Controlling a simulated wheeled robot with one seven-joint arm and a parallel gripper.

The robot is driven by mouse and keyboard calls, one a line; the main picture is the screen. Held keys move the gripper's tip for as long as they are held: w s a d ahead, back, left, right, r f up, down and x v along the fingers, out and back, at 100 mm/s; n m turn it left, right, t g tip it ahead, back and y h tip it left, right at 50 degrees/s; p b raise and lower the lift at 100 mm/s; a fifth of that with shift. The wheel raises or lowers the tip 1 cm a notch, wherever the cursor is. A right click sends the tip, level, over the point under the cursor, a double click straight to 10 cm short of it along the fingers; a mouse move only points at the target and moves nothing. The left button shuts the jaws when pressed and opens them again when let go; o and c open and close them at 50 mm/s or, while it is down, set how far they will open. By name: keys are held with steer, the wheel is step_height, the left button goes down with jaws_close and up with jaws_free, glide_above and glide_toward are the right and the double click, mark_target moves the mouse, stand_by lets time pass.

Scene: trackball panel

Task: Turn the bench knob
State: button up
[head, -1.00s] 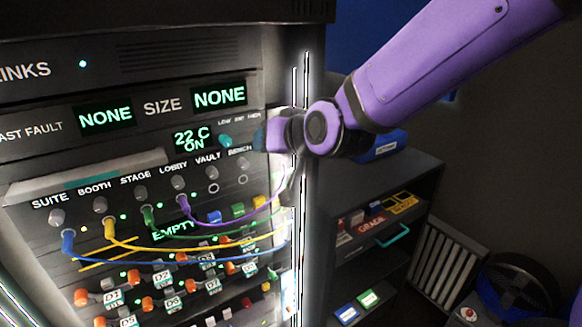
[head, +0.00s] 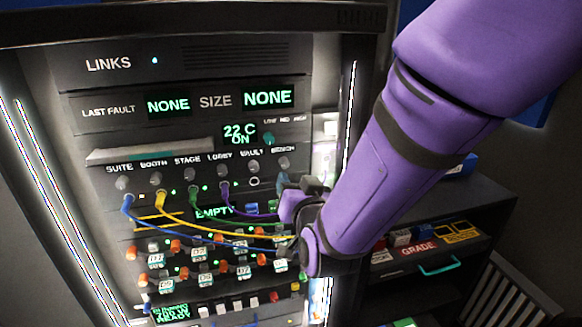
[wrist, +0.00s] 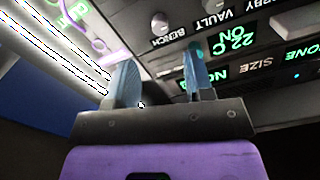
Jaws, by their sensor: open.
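The bench knob (head: 284,163) is a small grey knob under the BENCH label, at the right end of the row of knobs. It also shows in the wrist view (wrist: 160,21), upper middle, beyond the fingertips. My gripper (head: 284,181) is at the panel's right side, just below the bench knob in the head view. In the wrist view my gripper (wrist: 162,72) has two blue fingers, apart with nothing between them. I see no contact with the knob. My forearm hides part of the panel's lower right.
A teal knob (head: 268,138) sits under the LOW, MED, HIGH marks, beside the 22 C display (head: 239,133). Coloured cables (head: 185,229) hang across the panel below the knobs. A glowing rack edge (head: 349,130) stands right of the panel. A dark shelf (head: 480,205) is farther right.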

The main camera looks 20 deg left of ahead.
mark_target(285, 165)
steer(key=x, duration=0.8)
jaws_close()
